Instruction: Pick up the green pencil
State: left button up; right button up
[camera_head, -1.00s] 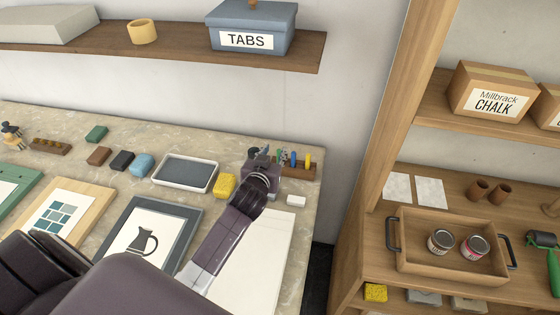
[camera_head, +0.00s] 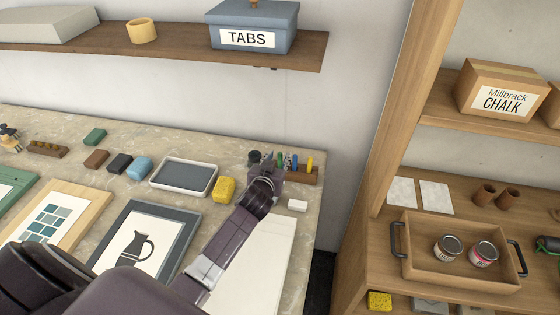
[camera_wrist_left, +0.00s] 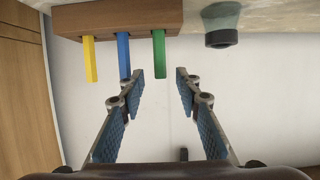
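The green pencil (camera_wrist_left: 159,52) stands in a wooden holder (camera_wrist_left: 150,18) beside a blue pencil (camera_wrist_left: 124,50) and a yellow pencil (camera_wrist_left: 90,58). The left wrist view shows them upside down. My left gripper (camera_wrist_left: 158,74) is open, with its two blue-padded fingers pointing at the holder. The green pencil's free end lies between the fingertips in that view, nearer the left finger; I see no contact. In the head view the holder (camera_head: 304,177) sits at the worktop's far right end, and my left gripper partly covers it. My right gripper is not in view.
A dark jar (camera_wrist_left: 221,38) stands close to the green pencil's side of the holder. A white block (camera_head: 297,205), a yellow sponge (camera_head: 223,189) and a shallow tray (camera_head: 183,188) lie nearby. A shelf (camera_head: 300,55) hangs above the worktop.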

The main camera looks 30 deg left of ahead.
aim_at(280, 155)
pick_arm(q)
jog(key=shift+x, duration=1.8)
jog(key=shift+c, duration=0.3)
grip_shut()
